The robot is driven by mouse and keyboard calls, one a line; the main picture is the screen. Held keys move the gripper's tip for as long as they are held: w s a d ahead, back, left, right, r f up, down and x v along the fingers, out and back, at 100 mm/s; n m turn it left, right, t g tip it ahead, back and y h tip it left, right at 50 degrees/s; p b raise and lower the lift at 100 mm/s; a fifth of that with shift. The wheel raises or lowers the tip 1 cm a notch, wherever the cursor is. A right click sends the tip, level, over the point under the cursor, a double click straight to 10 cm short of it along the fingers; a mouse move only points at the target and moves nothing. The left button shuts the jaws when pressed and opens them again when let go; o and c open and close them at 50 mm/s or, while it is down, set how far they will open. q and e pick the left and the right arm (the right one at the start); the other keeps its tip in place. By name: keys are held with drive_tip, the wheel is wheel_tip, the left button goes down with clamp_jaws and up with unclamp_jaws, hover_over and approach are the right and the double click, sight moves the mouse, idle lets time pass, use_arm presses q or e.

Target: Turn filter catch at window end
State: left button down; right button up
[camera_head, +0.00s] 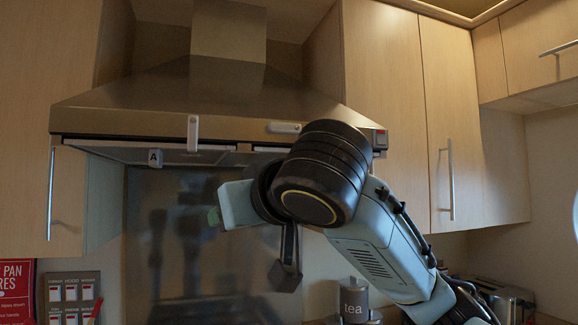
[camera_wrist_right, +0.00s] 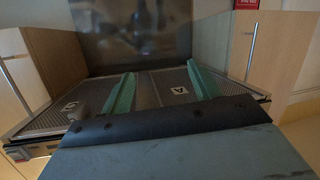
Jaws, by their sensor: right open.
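The range hood (camera_head: 205,90) hangs above the backsplash, with mesh filters under it. At its front edge are two pale bar-shaped pieces, probably catches: an upright one (camera_head: 193,132) to the left and a level one (camera_head: 284,127) to the right. A label A (camera_head: 155,158) hangs at the left filter; the wrist view also shows this label (camera_wrist_right: 180,90). A second label (camera_wrist_right: 70,106) lies on the other filter beside a small grey piece (camera_wrist_right: 82,113). My right gripper (camera_head: 214,216) is below the hood; its green fingers (camera_wrist_right: 160,72) are apart and empty. My left gripper is out of view.
Wooden cupboards (camera_head: 385,110) flank the hood on both sides. A tea tin (camera_head: 353,298) and a toaster (camera_head: 500,297) stand on the counter at lower right. A red sign (camera_head: 15,290) is at lower left. My right arm covers part of the hood's right underside.

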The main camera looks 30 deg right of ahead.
drive_tip(key=s+d+r+m+t+h, duration=0.2)
drive_tip(key=s+d+r+m+h, duration=0.25)
drive_tip(key=s+r, duration=0.8)
drive_tip(key=y+p, duration=0.1)
drive_tip(key=p, duration=0.2)
approach(286, 126)
drive_tip(key=shift+a+x, duration=0.25)
drive_tip(key=shift+x, duration=0.9)
drive_tip(key=shift+n, duration=0.25)
drive_tip(key=shift+d+p+x, duration=0.15)
drive_tip(key=shift+p+x, duration=0.15)
drive_tip(key=shift+x, duration=1.3)
drive_tip(key=shift+d+p+x, duration=0.2)
drive_tip(key=shift+p+x, duration=0.1)
drive_tip(key=shift+x, duration=1.3)
drive_tip(key=shift+a, duration=0.1)
drive_tip(key=shift+c, duration=0.3)
drive_tip(key=c, duration=0.6)
drive_tip(key=shift+c, duration=0.2)
